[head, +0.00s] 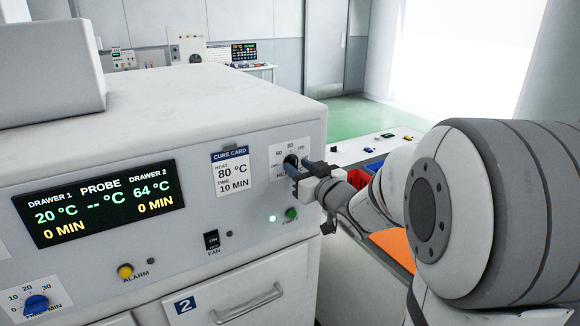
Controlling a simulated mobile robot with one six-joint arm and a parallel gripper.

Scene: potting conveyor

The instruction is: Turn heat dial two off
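A dial (291,162) on a white scale plate with 60, 80 and a partly covered third number sits at the right of the oven's front panel. Its label is mostly hidden, and so is its pointer. My gripper (299,171) reaches in from the right with its fingertips at the dial. I cannot tell whether the fingers are closed on it or only beside it. The display (100,203) reads drawer 1 at 20 °C, 0 min, probe "--", and drawer 2 at 64 °C, 0 min. Drawer two (230,300), marked 2, is below.
A cure card (232,172) reads 80 °C, 10 min. Below are a fan switch (211,241), a green button (292,213), a yellow alarm button (125,271) and a blue time dial (36,305).

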